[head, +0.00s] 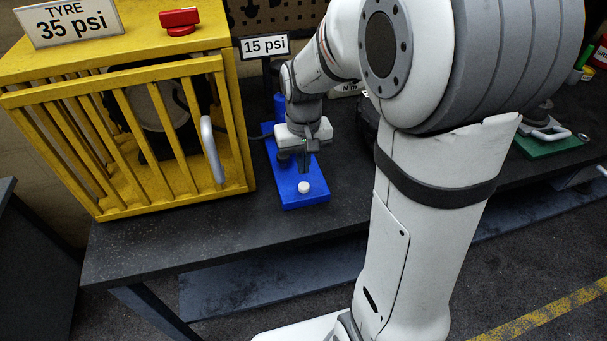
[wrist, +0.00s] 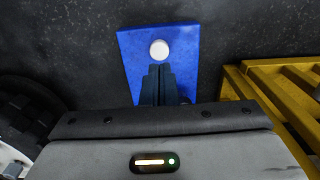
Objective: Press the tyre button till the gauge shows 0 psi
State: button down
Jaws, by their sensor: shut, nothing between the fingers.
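The gauge display (head: 264,46) reads 15 psi on a small sign behind the blue base. A blue base plate (head: 312,200) lies on the dark bench and carries a round white button (head: 304,187) near its front end. The button also shows in the wrist view (wrist: 159,50). My gripper (head: 308,164) is shut and empty, pointing down over the blue plate. In the wrist view its fingertips (wrist: 160,68) appear just short of the button; I cannot tell their height above the plate. A yellow cage (head: 215,63) at the left has a sign (head: 70,22) reading TYRE 35 psi.
The cage has a grey handle (head: 212,150) on its barred front and a red knob (head: 180,20) on top. A green plate (head: 550,144) with a handle lies at the right. The dark bench (head: 190,232) is clear in front of the cage.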

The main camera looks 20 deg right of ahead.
aim_at(304, 187)
jog(key=shift+f, duration=2.25)
jog(key=shift+f+b, duration=0.55)
jog(key=shift+f, duration=0.25)
jog(key=shift+s+f, duration=0.2)
jog(key=shift+s, duration=0.1)
jog(key=shift+f, duration=0.1)
notch_tip(304, 187, up, 15)
jog(key=p, duration=0.2)
jog(key=shift+w, duration=0.3)
jog(key=shift+f, duration=0.1)
